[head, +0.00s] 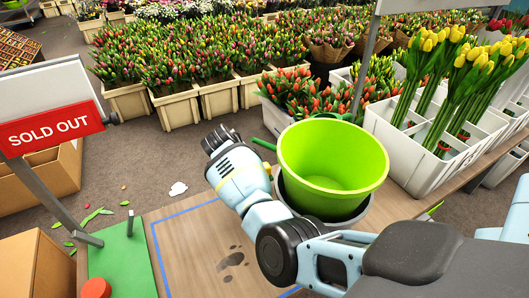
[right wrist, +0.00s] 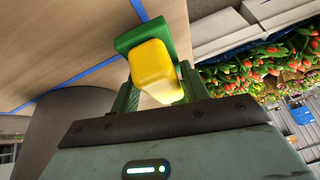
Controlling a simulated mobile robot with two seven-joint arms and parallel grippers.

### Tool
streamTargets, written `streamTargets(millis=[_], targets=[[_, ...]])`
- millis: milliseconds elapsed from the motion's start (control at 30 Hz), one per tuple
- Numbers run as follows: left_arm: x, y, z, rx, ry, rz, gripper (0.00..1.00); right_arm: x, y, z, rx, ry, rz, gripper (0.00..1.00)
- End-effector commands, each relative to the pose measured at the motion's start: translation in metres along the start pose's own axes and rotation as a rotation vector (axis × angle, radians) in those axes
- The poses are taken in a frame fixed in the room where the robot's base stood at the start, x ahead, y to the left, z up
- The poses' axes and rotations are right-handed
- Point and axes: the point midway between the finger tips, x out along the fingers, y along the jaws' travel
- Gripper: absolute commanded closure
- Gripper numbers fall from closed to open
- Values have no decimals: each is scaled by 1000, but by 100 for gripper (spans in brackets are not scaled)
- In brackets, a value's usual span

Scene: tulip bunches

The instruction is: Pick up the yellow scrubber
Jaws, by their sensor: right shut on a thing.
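The yellow scrubber (right wrist: 155,68) shows in the right wrist view as a yellow block with a green part (right wrist: 143,35) along its far side. My right gripper (right wrist: 157,92) has its green fingers on either side of the block and is shut on it. In the head view my right arm reaches in from the right, over the wooden table (head: 195,240). I cannot tell whether the scrubber touches the table. My left gripper is not in view.
A lime green bucket (head: 333,160) sits in a dark grey pot beside my right arm. A green board (head: 120,262) with a peg and a "SOLD OUT" sign (head: 50,132) stand at left. Tulip crates (head: 405,160) fill the back and right. Blue tape marks the table.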

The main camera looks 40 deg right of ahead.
Motion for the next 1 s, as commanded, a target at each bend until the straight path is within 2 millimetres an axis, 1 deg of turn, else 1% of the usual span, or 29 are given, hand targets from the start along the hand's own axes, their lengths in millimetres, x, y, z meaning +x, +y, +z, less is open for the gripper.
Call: streamTargets(millis=[33, 300, 500, 700, 1000], targets=[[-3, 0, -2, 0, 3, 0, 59, -13, 1, 6, -4, -2, -2, 78], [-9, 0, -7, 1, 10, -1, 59, -68, 10, 38, -4, -2, -2, 78], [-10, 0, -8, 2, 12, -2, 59, -97, 15, 55, -3, -1, -1, 78], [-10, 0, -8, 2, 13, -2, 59, -109, 18, 62, -2, 0, 1, 78], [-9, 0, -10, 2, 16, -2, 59, -111, 18, 63, -2, 1, 1, 78]])
